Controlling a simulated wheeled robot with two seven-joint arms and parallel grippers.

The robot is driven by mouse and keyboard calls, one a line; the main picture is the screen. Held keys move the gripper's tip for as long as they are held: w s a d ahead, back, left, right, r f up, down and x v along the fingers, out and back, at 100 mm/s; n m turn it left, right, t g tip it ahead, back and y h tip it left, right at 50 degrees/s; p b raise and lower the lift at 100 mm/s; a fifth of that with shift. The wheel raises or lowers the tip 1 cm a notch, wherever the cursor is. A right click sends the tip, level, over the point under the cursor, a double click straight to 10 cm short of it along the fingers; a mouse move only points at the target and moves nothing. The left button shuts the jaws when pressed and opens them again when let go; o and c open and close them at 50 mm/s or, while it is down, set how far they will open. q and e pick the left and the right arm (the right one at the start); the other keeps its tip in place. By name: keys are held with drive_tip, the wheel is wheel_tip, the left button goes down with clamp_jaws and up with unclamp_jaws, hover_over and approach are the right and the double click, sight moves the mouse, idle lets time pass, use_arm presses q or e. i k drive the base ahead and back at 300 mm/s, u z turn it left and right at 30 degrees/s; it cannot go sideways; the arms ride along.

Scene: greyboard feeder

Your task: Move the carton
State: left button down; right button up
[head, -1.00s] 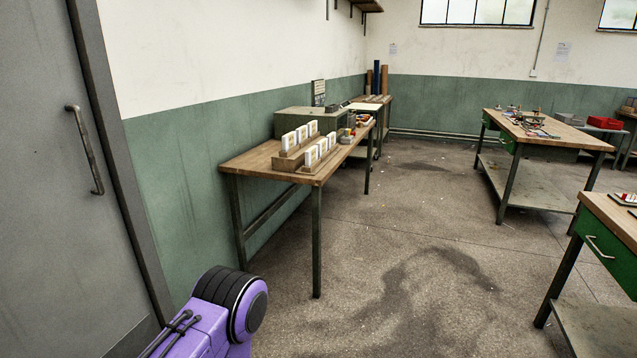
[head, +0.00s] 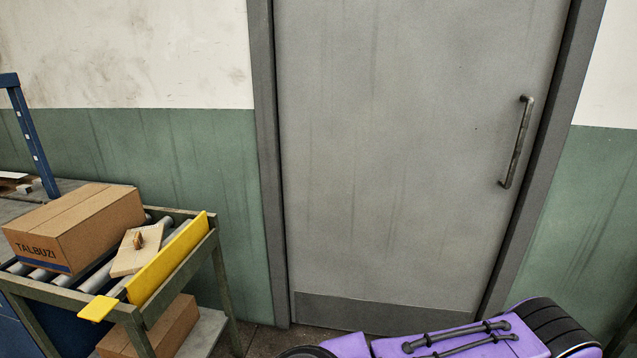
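A brown cardboard carton (head: 75,228) marked TALBUZI lies on a green-framed roller stand at the left of the head view. A second brown carton (head: 165,330) sits on the stand's lower shelf, partly hidden by the frame. A purple and black part of my own arm shows along the bottom right. Neither of my grippers is in view.
The roller stand (head: 222,243) has a yellow guard plate (head: 170,260) along its right side. A light wooden piece (head: 138,252) with a small knob lies on the rollers beside the carton. A closed grey door (head: 410,150) fills the middle. A blue post (head: 30,135) stands at far left.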

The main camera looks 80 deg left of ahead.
sight(68, 253)
drive_tip(key=u, duration=2.65)
